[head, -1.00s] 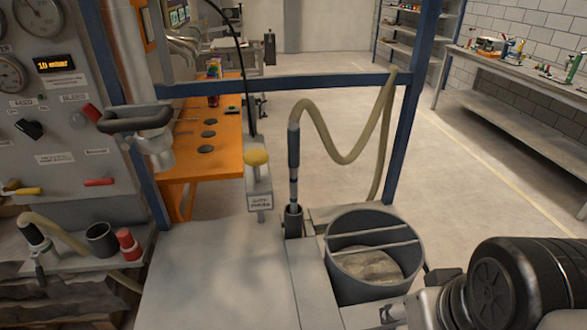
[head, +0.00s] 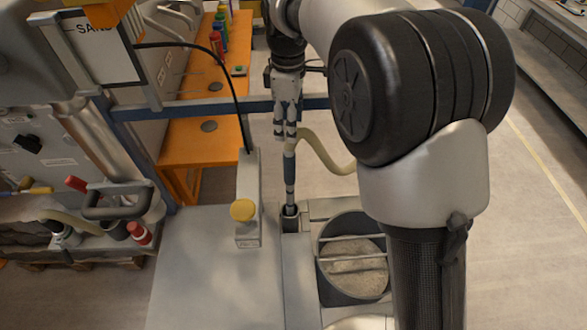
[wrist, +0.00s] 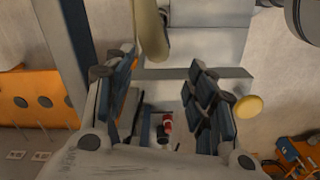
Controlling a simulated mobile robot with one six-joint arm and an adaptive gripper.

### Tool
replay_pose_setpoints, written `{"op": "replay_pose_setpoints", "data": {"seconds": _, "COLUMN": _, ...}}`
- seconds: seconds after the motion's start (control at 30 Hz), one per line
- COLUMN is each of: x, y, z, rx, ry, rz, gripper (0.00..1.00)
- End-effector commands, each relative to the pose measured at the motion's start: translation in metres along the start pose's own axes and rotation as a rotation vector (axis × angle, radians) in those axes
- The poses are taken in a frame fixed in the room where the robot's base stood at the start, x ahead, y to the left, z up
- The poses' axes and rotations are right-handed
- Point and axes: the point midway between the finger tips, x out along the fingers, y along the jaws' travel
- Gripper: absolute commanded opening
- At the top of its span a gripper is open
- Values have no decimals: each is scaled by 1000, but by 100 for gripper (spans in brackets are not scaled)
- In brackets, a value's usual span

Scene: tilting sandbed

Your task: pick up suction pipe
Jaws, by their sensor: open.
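The suction pipe (head: 290,170) stands upright in a small dark holder (head: 290,219) beside the sand bucket. It has a dark grip section, and a beige hose (head: 327,157) bends off to the right behind my arm. My gripper (head: 285,134) points down at the top of the pipe in the head view and overlaps it there. Whether they touch I cannot tell. In the wrist view my gripper (wrist: 163,100) has its two padded fingers wide apart with nothing clasped between them. The beige hose also shows in the wrist view (wrist: 150,28), near the top.
The bucket (head: 338,230) with sand and bars stands right of the holder. A post with a yellow knob (head: 243,210) stands close on the left. A blue frame bar (head: 190,108) crosses behind. An orange table (head: 195,140) is further back. The grey plate (head: 195,280) is clear.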

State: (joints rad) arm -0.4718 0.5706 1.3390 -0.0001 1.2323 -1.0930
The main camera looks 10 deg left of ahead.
Motion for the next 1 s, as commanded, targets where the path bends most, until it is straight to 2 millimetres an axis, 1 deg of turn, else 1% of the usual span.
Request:
{"op": "replay_pose_setpoints", "data": {"seconds": 0.03, "x": 10, "y": -1, "z": 0, "rx": -2, "ry": -2, "rz": -4, "gripper": 51}}
{"op": "replay_pose_setpoints", "data": {"seconds": 0.2, "x": 48, "y": -1, "z": 1, "rx": 0, "ry": -3, "rz": -6, "gripper": 51}}
{"op": "replay_pose_setpoints", "data": {"seconds": 0.4, "x": 90, "y": -1, "z": 1, "rx": 2, "ry": -2, "rz": -4, "gripper": 51}}
{"op": "replay_pose_setpoints", "data": {"seconds": 0.5, "x": 105, "y": -1, "z": 1, "rx": 2, "ry": -1, "rz": -3, "gripper": 51}}
{"op": "replay_pose_setpoints", "data": {"seconds": 0.77, "x": 123, "y": 0, "z": 0, "rx": 2, "ry": -1, "rz": -1, "gripper": 51}}
{"op": "replay_pose_setpoints", "data": {"seconds": 1.0, "x": 158, "y": 0, "z": -1, "rx": 2, "ry": -1, "rz": -2, "gripper": 51}}
